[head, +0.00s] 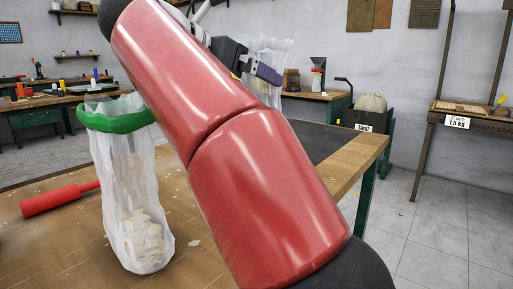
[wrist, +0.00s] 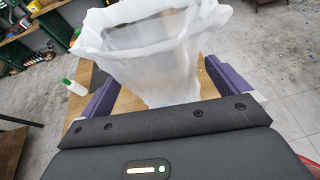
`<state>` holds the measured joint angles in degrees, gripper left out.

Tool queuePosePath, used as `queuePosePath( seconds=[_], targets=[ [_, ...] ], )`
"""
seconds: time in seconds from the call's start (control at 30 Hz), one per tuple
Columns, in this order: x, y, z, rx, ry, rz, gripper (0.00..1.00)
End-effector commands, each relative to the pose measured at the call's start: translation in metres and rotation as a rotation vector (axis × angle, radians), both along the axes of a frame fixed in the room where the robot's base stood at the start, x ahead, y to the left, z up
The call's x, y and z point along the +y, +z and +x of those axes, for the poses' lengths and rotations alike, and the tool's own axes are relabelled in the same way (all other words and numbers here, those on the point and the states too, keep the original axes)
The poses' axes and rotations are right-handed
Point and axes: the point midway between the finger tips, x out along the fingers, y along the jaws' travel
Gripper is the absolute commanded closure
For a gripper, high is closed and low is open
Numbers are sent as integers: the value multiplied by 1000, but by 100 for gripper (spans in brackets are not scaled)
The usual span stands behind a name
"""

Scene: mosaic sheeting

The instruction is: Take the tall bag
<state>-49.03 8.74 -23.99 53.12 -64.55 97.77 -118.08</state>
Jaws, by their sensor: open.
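A plain translucent white bag (wrist: 150,62) stands open-topped between the two purple fingers of my gripper (wrist: 152,82) in the wrist view. The fingers are apart, one on each side of it; I cannot tell whether they touch it. In the head view part of this bag (head: 280,52) shows behind my gripper (head: 263,72), its lower part hidden by my arm. A second white bag (head: 130,190) with a green rim stands upright on the near wooden table at left, with pale pieces in its bottom. I cannot compare the two heights surely.
A red cylinder with a thin handle (head: 52,200) lies on the wooden table (head: 70,255) left of the green-rimmed bag. A white bottle with a green cap (wrist: 75,88) shows beyond the left finger. A sand bin (head: 366,122) and a shelf (head: 465,108) stand at right. Floor there is clear.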

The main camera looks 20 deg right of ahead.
Motion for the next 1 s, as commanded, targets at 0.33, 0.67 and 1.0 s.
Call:
queuePosePath(
  seconds=[0.33, 0.67, 1.0],
  targets=[
    [-28, -12, 17, 0, 0, 0, 0],
    [-28, -11, 17, 0, 1, 0, 22],
    [-28, -11, 17, -2, 1, 0, 56]
  ],
)
